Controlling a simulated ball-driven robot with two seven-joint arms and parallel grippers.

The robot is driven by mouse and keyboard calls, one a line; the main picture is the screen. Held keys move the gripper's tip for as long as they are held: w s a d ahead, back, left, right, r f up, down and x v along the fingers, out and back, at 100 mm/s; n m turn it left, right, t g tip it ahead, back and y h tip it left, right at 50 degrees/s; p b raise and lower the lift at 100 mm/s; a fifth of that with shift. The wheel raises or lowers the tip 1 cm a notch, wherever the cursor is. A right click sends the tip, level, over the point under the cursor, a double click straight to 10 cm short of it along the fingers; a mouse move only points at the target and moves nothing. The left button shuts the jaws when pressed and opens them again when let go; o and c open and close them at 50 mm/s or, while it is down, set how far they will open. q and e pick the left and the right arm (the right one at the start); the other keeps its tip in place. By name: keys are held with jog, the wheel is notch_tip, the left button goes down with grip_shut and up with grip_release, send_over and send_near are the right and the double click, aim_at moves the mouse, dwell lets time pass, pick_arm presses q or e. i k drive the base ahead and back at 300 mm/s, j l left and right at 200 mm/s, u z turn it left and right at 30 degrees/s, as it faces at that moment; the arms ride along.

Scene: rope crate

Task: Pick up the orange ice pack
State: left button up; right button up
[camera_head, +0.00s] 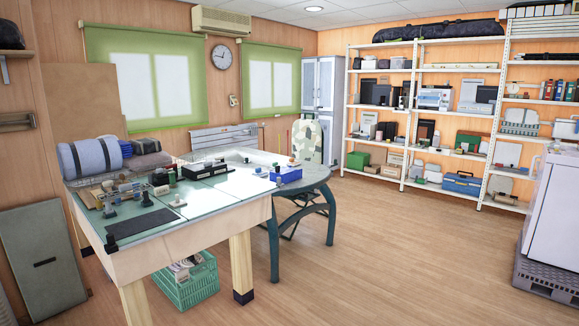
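I cannot make out an orange ice pack anywhere in the head view; things on the table are small and crowded. The work table (205,205) stands at the left, with several small tools and parts on its top. A green crate (200,285) sits on the floor under it, holding pale items that are too small to tell. Neither of my grippers is in view.
Rolled blue mats (88,157) lie on the table's back left. A small blue box (286,175) is at its right. Shelves (404,130) line the far wall. A white cabinet (552,215) stands right. The middle floor is clear.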

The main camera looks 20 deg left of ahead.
aim_at(294, 161)
jog(key=i+l, duration=0.1)
jog(key=i, duration=3.4)
jog(key=i+l, duration=0.1)
jog(key=i, duration=3.4)
jog(key=i+l+u, duration=0.1)
jog(key=i+u, duration=0.35)
jog(key=i+l+u, duration=0.45)
jog(key=i+j, duration=0.1)
jog(key=i, duration=0.05)
